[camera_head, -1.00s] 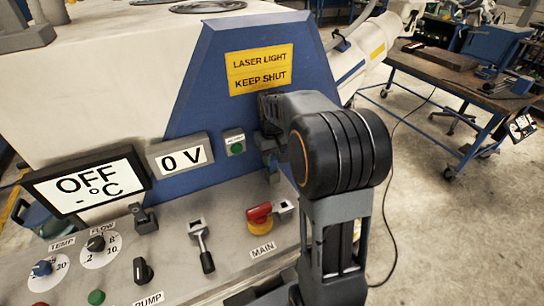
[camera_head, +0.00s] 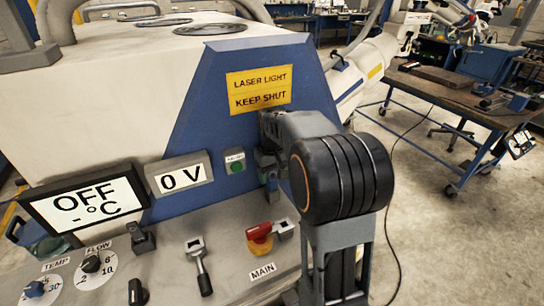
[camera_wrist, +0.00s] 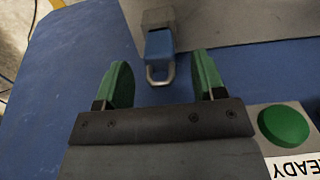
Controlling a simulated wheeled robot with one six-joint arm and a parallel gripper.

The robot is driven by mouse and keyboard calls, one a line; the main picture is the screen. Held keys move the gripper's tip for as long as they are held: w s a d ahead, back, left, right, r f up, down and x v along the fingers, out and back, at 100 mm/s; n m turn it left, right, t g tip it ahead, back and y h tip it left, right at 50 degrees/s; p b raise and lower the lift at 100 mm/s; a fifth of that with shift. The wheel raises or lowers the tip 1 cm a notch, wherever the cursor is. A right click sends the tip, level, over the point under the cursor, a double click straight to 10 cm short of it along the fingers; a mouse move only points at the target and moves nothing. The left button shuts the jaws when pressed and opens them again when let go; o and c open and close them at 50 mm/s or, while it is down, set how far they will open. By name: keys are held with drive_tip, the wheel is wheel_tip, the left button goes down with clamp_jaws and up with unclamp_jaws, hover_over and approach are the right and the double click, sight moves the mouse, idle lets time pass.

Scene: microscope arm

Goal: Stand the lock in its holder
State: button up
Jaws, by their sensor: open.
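The lock (camera_wrist: 160,43) is a small blue padlock with a metal shackle, seen in the wrist view. Its shackle points toward my gripper (camera_wrist: 163,72). The lock's far end meets a grey block (camera_wrist: 158,18), which may be its holder; I cannot tell whether it sits inside or only against it. My gripper's green fingers are open, one on each side of the shackle end, with gaps on both sides. In the head view, my gripper (camera_head: 268,150) is at the blue panel beneath the yellow sign, and my arm hides much of that area.
A green button (camera_wrist: 283,126) with a READY label is close to my gripper's right side in the wrist view. On the console are a red MAIN switch (camera_head: 258,232), a lever (camera_head: 199,262) and knobs. A blue workbench (camera_head: 450,110) stands behind at right.

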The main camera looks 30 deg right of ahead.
wheel_tip(320, 180, up, 12)
drive_tip(key=shift+r+p, duration=0.2)
drive_tip(key=shift+p, duration=0.1)
idle(0.5)
